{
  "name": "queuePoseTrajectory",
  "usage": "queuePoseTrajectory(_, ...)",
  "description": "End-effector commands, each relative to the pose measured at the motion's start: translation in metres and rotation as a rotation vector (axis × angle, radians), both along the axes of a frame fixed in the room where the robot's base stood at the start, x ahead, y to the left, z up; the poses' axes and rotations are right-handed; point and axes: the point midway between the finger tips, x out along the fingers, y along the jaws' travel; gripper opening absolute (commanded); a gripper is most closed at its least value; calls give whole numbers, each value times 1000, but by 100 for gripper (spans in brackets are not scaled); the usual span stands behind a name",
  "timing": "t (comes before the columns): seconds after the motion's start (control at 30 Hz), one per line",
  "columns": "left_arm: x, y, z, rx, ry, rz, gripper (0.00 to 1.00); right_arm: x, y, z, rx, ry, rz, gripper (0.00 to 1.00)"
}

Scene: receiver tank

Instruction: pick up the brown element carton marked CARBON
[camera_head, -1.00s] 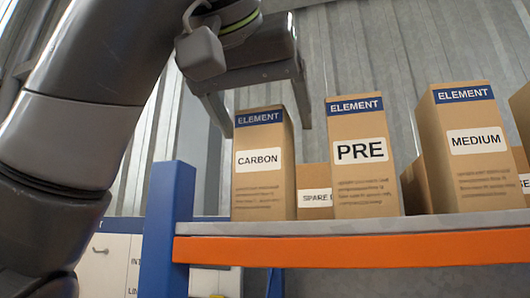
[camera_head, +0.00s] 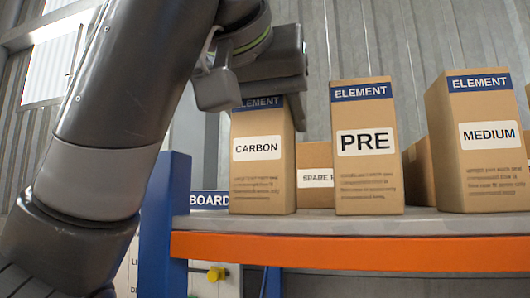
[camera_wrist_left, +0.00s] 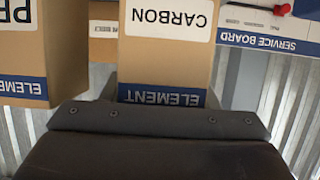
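The brown CARBON carton (camera_head: 257,175) stands upright at the left end of the shelf, with a white label and a blue ELEMENT band. My left gripper (camera_head: 263,112) is over its top and hides part of the band. One finger shows just right of the carton; the other is hidden. The gripper looks open, with the carton top between its fingers, though contact cannot be told. In the left wrist view the CARBON carton (camera_wrist_left: 165,62) appears upside down, right against the dark gripper body. My right gripper is not in view.
The PRE carton (camera_head: 365,180) stands close to the right, with the MEDIUM carton (camera_head: 490,175) farther right. A SPARE carton (camera_head: 314,155) sits behind the gap. The shelf (camera_head: 350,225) has an orange beam (camera_head: 350,251) and a blue post (camera_head: 165,225) at its left end.

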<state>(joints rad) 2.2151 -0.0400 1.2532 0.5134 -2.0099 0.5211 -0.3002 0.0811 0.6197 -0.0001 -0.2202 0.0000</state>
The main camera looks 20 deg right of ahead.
Motion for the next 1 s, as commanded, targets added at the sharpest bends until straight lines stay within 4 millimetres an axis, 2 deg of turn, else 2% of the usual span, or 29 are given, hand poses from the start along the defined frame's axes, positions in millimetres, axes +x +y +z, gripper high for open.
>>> queuePoseTrajectory(0.03,0,0,0,0,0,0,37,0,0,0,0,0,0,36)
queuePoseTrajectory(0.2,0,0,0,-1,-1,0,15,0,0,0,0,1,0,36)
queuePoseTrajectory(0.23,0,0,1,-1,-2,0,13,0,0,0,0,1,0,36)
queuePoseTrajectory(0.67,0,0,9,-1,-2,1,13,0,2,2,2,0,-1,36)
queuePoseTrajectory(0.83,-1,0,28,-1,-3,2,13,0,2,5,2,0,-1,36)
queuePoseTrajectory(1.0,-1,1,62,-1,-1,2,13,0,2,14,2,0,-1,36)
